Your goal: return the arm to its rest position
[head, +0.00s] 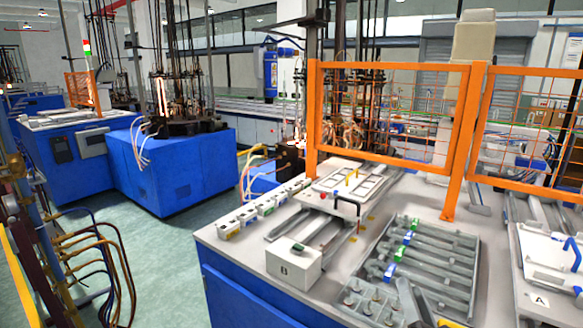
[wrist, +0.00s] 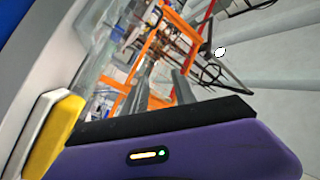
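In the wrist view a purple housing with a black upper edge and a small lit indicator (wrist: 148,155), likely part of my own arm or gripper, fills the bottom. Two grey rod-like shapes stand just above its edge; I cannot tell whether they are my fingers. A yellow and white block (wrist: 52,130) is at the left. No held object is clear. In the head view I cannot clearly make out my arm or gripper, so its distance from the table does not show.
An orange mesh guard (head: 313,120) stands behind. Hoses (head: 95,262) hang at left. Green floor is clear between.

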